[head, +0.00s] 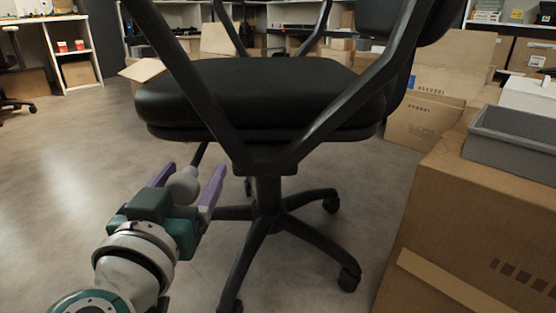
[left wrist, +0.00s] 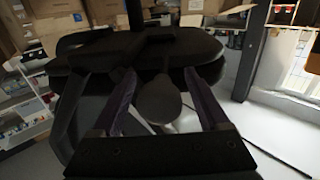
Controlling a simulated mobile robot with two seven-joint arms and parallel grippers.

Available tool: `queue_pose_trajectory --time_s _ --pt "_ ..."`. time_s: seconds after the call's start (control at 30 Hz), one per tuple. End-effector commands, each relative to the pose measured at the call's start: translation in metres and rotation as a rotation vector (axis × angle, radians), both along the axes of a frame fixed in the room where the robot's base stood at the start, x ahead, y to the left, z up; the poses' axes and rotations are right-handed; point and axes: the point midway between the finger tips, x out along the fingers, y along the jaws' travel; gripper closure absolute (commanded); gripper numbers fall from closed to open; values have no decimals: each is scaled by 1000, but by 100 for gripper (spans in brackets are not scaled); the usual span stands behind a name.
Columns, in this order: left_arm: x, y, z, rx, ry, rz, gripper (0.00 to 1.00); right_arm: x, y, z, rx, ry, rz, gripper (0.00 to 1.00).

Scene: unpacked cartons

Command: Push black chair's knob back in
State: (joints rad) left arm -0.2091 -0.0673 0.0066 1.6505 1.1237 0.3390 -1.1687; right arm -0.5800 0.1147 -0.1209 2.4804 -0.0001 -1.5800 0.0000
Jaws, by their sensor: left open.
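The black chair (head: 250,95) stands in front of me, its seat level and its five-legged base on the floor. A rounded grey knob (head: 183,185) sits at the end of a thin dark lever below the seat's left side. My left gripper (head: 188,177) is open, with its purple fingers on either side of the knob. In the left wrist view the dark knob (left wrist: 158,100) lies between the spread fingers of the gripper (left wrist: 159,75), with the seat's underside beyond. I cannot tell whether either finger touches the knob. My right gripper is not in view.
A large cardboard carton (head: 470,225) stands at the right, with a grey tray (head: 515,138) on top. More cartons (head: 425,120) stand behind the chair on the right. The floor (head: 75,165) left of the chair is clear.

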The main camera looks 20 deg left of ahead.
Motion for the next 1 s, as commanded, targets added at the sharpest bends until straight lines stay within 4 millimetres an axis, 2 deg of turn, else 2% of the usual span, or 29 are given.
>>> queue_pose_trajectory --time_s 0.17,0.83,1.0 --pt "0 0 0 0 0 0 24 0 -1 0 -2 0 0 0" --pt "0 0 0 0 0 0 100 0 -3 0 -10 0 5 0" --pt "0 0 0 0 0 0 100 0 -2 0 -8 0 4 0"
